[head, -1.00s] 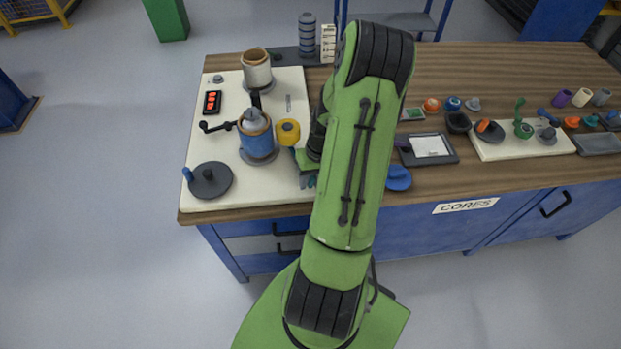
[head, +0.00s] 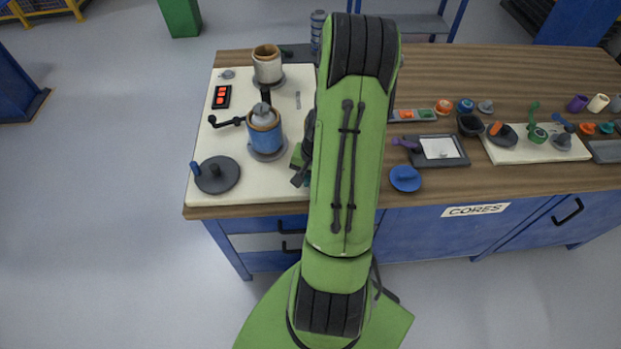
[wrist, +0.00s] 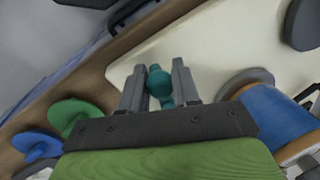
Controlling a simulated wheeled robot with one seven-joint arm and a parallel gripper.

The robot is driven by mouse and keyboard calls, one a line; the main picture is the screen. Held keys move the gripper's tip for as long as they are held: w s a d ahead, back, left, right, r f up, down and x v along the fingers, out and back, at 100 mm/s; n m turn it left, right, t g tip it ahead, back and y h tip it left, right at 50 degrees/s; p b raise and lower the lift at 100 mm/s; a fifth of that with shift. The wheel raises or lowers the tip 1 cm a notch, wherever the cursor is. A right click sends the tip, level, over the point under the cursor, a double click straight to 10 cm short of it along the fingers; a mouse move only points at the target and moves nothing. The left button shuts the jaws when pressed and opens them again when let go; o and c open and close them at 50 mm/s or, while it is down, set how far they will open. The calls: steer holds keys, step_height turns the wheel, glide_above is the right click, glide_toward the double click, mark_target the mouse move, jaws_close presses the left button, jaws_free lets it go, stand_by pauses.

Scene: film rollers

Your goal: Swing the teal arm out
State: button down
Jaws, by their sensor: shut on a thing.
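In the wrist view my gripper (wrist: 157,73) has its two grey fingers on either side of a rounded teal part (wrist: 160,85), the teal arm's knob end, and is shut on it. The pale board (wrist: 215,45) lies beyond the fingertips. In the head view my own arm covers most of the gripper and nearly all of the teal arm. The blue roller (head: 263,137) stands upright on the board just left of my gripper; it also shows at the right of the wrist view (wrist: 275,112).
A cream roller (head: 267,68), a black crank (head: 228,122) and a dark disc with a blue knob (head: 216,176) are on the board's left part. A blue disc (head: 405,179) and a dark tray (head: 440,150) lie right of my arm. The board's front middle is clear.

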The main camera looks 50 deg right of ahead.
steer(key=shift+w+m, duration=0.25)
steer(key=shift+m, duration=0.15)
steer(key=c, duration=0.9)
jaws_free()
steer(key=shift+a, duration=0.1)
steer(key=shift+o, duration=0.2)
steer(key=shift+r, duration=0.1)
step_height(320, 180, up, 15)
steer(key=s+p, duration=0.3)
steer(key=shift+d+r, duration=0.2)
steer(key=shift+d, duration=0.25)
steer(key=shift+w, duration=0.1)
